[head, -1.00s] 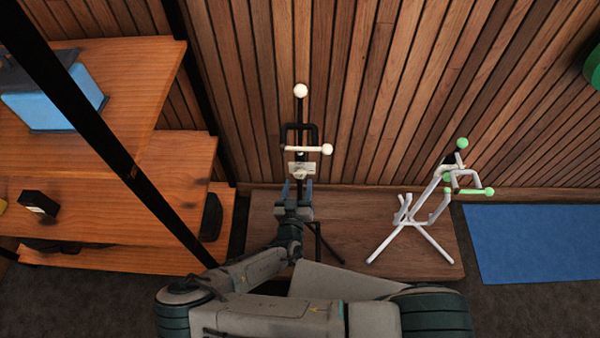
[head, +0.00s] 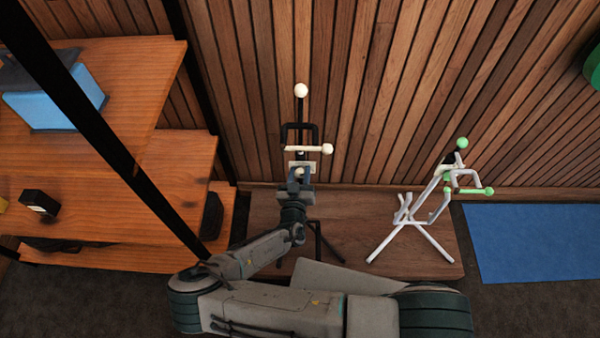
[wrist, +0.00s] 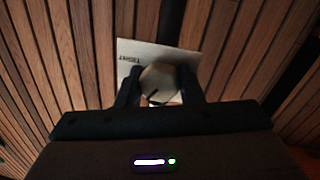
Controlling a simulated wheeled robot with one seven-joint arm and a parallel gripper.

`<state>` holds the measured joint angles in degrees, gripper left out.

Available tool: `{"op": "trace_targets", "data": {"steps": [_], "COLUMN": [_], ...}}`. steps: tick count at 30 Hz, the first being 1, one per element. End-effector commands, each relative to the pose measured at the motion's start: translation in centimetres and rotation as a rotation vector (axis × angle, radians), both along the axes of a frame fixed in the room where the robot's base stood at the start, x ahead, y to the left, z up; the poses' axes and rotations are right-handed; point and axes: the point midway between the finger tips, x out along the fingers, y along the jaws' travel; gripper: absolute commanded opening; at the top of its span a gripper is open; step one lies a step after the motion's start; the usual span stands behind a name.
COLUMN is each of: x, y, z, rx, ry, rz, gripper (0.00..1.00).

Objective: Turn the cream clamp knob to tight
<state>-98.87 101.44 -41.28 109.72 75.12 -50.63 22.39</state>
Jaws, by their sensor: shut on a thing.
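The cream clamp knob (wrist: 158,84) sits between the two fingers of my gripper (wrist: 160,90) in the wrist view, and the fingers are shut on it. A dark line marks the knob's face. Behind it is a pale plate (wrist: 132,54) with lettering that appears upside down and is partly covered. In the head view, my gripper (head: 300,176) reaches up to the knob on the black stand (head: 301,112), which has a cream ball on top and a cream bar across. My gripper mostly hides the knob there.
A white stand with green ends (head: 425,215) stands to the right on the same wooden platform (head: 350,262). Wooden shelves (head: 120,190) with a blue box (head: 55,100) are at the left. A slatted wall (head: 380,90) rises behind. A blue mat (head: 530,243) lies at the right.

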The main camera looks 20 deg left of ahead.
Motion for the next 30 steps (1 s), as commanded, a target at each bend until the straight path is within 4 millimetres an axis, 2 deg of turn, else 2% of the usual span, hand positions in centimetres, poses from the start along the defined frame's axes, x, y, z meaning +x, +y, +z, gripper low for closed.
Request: {"op": "trace_targets", "data": {"steps": [10,21,22,23,24,30], "x": [0.02,-0.01,-0.01,-0.01,-0.01,-0.01], "y": [-0.26,-0.25,-0.25,-0.25,-0.23,-0.14], "z": [-0.04,-0.03,-0.03,-0.03,-0.03,-0.01], "rx": [0.227,0.257,0.257,0.257,0.257,0.258], "ry": [0.056,0.063,0.063,0.063,0.063,0.063], "rz": [-0.007,-0.004,-0.004,-0.004,-0.004,-0.002], "gripper": [0.11,0.11,0.42,0.51,0.54,0.54]}}
